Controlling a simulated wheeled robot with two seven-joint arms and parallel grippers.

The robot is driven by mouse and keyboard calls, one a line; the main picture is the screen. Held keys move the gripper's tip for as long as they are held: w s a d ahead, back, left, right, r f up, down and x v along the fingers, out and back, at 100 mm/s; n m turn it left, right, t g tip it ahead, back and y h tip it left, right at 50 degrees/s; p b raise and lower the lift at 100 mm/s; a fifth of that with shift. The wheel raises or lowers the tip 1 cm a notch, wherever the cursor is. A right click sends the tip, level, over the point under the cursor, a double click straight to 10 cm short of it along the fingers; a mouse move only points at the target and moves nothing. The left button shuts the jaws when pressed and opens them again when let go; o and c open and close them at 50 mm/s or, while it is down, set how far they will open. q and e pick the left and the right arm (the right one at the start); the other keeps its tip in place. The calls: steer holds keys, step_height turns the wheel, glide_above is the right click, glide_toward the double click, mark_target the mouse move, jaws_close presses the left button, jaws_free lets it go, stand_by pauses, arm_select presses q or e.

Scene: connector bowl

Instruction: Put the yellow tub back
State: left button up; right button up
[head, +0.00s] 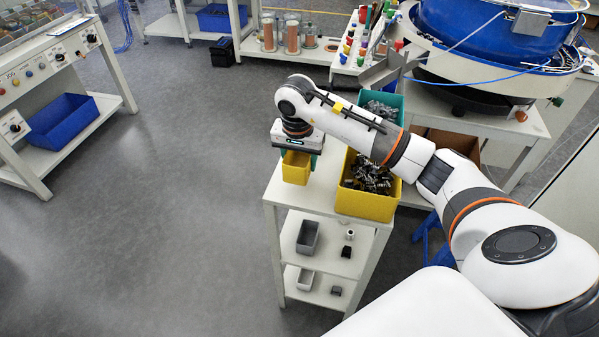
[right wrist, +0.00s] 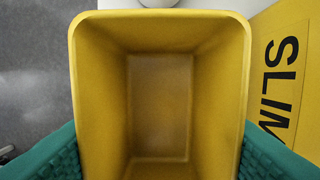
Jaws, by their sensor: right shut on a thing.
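The small yellow tub (head: 296,170) is upright at the left side of the white stand's top; I cannot tell whether it touches the surface. My right gripper (head: 298,158) is above it, shut on it. In the right wrist view the tub (right wrist: 160,100) is seen from above and is empty, with a green finger against each side wall. My left gripper is not in view.
A large yellow bin (head: 364,204) of dark metal parts stands close to the tub's right; its lettered side (right wrist: 284,75) shows in the right wrist view. A teal bin (head: 388,98) stands behind it. The white stand (head: 318,204) has lower shelves with small containers. The floor left is clear.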

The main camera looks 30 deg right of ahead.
steer(key=shift+f, duration=0.7)
step_height(320, 180, down, 2)
steer(key=shift+f, duration=0.45)
steer(key=shift+f, duration=0.25)
steer(key=o, duration=1)
steer(key=shift+r, duration=0.1)
